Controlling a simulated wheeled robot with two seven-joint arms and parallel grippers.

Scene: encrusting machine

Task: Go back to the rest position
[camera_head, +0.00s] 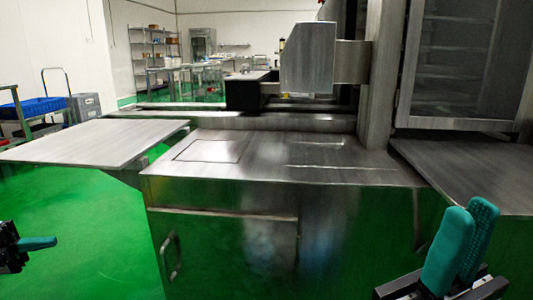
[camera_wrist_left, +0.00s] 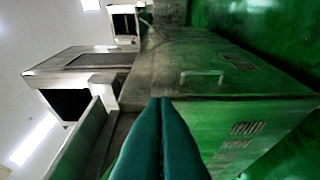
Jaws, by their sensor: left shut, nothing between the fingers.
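My left gripper (camera_head: 38,243) is at the far left edge of the head view, over the green floor. Its teal fingers are shut with nothing between them. In the left wrist view the two fingers (camera_wrist_left: 162,102) meet at the bottom centre. My right gripper (camera_head: 468,206) is at the bottom right of the head view, in front of the machine. Its two teal fingers point up and stand apart, with no object seen between them. Both grippers are clear of the steel machine top (camera_head: 270,158).
A steel side table (camera_head: 95,142) extends left of the machine, and another steel surface (camera_head: 480,175) lies at the right. A cabinet door with a handle (camera_head: 170,256) faces me. A blue crate (camera_head: 40,107) sits on a trolley at the left. Green floor (camera_head: 85,220) is open at the left.

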